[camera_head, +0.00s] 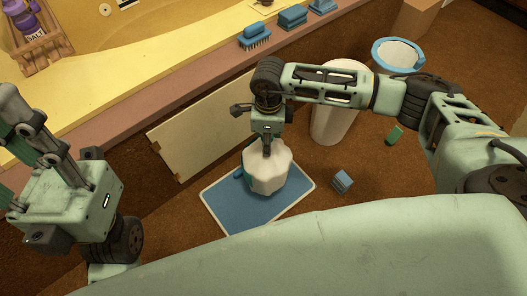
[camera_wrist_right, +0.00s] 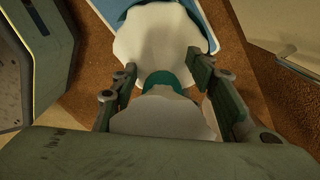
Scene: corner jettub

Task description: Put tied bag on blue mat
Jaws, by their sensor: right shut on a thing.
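The white tied bag (camera_head: 268,172) is in my right gripper, which comes down on it from above. My right gripper (camera_wrist_right: 161,88) is shut on the bag's neck, where a green tie (camera_wrist_right: 165,79) shows between the fingers. The blue mat (camera_head: 243,210) with a white border lies on the brown floor. In the head view the bag appears over the mat's upper right part; whether it touches the mat I cannot tell. A corner of the mat (camera_wrist_right: 202,22) shows behind the bag in the right wrist view. My left arm is at the left; its fingertips are not clearly visible.
A tall white bin (camera_head: 338,120) and a white bucket with a blue rim (camera_head: 397,55) stand right of the mat. A small blue block (camera_head: 342,180) and a green object (camera_head: 394,135) lie on the floor.

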